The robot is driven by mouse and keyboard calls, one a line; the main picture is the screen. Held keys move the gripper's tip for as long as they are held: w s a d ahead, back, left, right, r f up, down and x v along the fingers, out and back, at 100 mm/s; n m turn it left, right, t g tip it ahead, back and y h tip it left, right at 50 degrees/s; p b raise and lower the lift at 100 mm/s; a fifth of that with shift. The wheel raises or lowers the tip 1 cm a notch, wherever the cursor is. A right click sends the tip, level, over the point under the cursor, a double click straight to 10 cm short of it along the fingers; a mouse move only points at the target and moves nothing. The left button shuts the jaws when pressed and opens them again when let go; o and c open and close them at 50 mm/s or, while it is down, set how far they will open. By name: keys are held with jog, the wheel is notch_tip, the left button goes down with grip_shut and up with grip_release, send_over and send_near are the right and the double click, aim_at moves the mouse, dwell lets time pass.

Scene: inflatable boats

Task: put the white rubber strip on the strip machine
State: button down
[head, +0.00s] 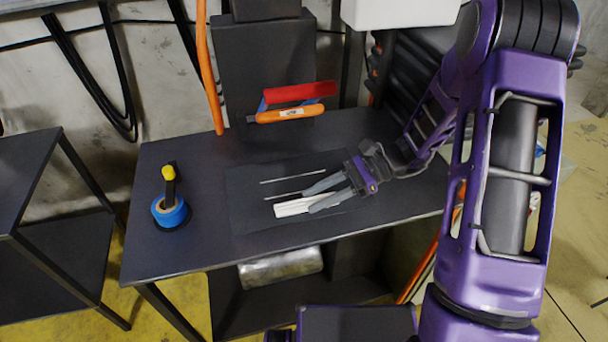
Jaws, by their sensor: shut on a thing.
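The white rubber strip (293,208) is a short pale piece over the dark mat on the table. My gripper (308,198) reaches in from the right, with its grey fingers at the strip. It is shut on the strip, and the fingers hide part of it. I cannot tell whether the strip touches the mat. A dark upright machine (265,70) stands at the back of the table, with a red and orange tool in front of it. I cannot tell for sure which thing is the strip machine.
The dark table (185,245) carries a blue tape roll (170,212) with a yellow-topped tool at the left. The dark mat (245,217) has thin rods on it. An orange-handled tool (290,114) lies at the back. An orange hose (207,70) hangs behind. A metal cylinder (281,268) sits below.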

send_over(305, 183)
jog(key=shift+w+f, duration=0.1)
jog(key=shift+f, duration=1.65)
jog(key=shift+f, duration=0.15)
jog(key=c, duration=0.5)
grip_release()
jog(key=shift+r, duration=0.25)
jog(key=v, duration=0.7)
jog(key=shift+d, duration=0.25)
